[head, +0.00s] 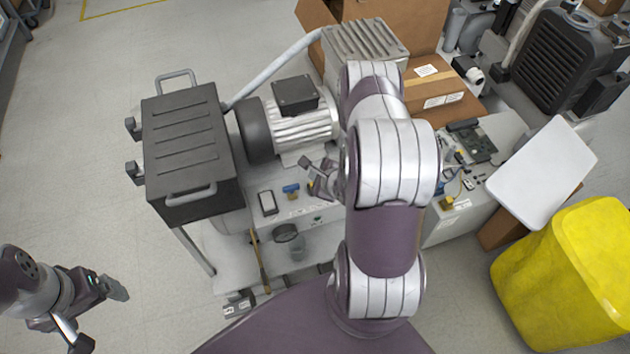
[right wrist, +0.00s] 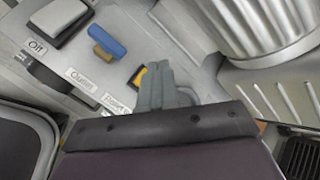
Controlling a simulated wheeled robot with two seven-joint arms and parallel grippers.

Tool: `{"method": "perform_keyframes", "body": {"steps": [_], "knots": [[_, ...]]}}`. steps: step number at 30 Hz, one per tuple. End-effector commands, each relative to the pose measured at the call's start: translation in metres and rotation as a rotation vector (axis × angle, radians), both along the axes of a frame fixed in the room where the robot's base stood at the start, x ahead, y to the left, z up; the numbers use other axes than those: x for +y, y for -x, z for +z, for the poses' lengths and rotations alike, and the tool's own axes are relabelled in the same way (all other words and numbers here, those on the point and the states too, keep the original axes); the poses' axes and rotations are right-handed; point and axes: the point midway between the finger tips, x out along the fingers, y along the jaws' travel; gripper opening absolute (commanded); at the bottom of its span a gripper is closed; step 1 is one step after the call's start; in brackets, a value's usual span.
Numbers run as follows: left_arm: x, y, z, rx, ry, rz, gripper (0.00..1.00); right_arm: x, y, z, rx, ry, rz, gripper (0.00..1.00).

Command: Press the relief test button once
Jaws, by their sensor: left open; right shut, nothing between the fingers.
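My right gripper (head: 318,178) is over the panel, right of the blue lever (right wrist: 107,41). In the right wrist view its shut, empty fingers (right wrist: 164,82) are close beside the yellow-and-black part; contact cannot be told. My left gripper (head: 105,312) is open and empty over the floor.
A motor (head: 300,120) stands behind the panel, and a black-topped box with handles (head: 187,150) stands left of it. A round gauge (head: 286,233) is below the panel front. A yellow bin (head: 565,275) and cardboard boxes (head: 440,95) are at right. The floor at left is free.

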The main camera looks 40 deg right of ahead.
Motion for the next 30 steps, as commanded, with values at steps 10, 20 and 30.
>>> {"method": "perform_keyframes", "body": {"steps": [10, 20, 30], "knots": [[0.000, 0.000, 0.037, 0.000, 0.000, 0.000, 0.89, 0.000, 0.000, 0.036, 0.001, 0.000, 0.000, 0.00], [0.000, 0.000, 0.034, 0.000, 0.000, 0.000, 0.89, 0.000, 0.000, 0.034, 0.000, 0.000, 0.000, 0.00], [0.000, 0.000, 0.034, 0.000, 0.000, 0.000, 0.89, 0.000, 0.000, 0.034, 0.000, 0.000, 0.000, 0.00]]}}
